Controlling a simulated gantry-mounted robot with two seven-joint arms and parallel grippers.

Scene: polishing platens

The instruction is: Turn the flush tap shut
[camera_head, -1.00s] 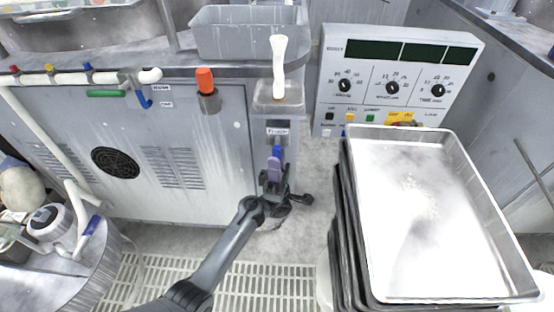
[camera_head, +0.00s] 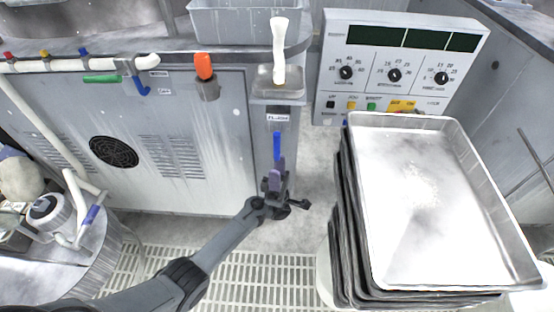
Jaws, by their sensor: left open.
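The flush tap's blue handle (camera_head: 277,147) hangs straight down on the narrow grey post, just under the label reading FLUSH (camera_head: 278,117). My left gripper (camera_head: 276,182) is open, with purplish fingers pointing up, directly below the blue handle. Its fingertips are close to the handle's lower end; I cannot tell whether they touch it. The valve body behind the handle is hard to make out. My right gripper is not in view.
A white lever (camera_head: 280,52) stands on top of the post, with an orange-capped fitting (camera_head: 204,68) to its left. Stacked metal trays (camera_head: 455,200) stand to the right, near the control panel (camera_head: 396,65). Floor grating (camera_head: 250,285) lies below.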

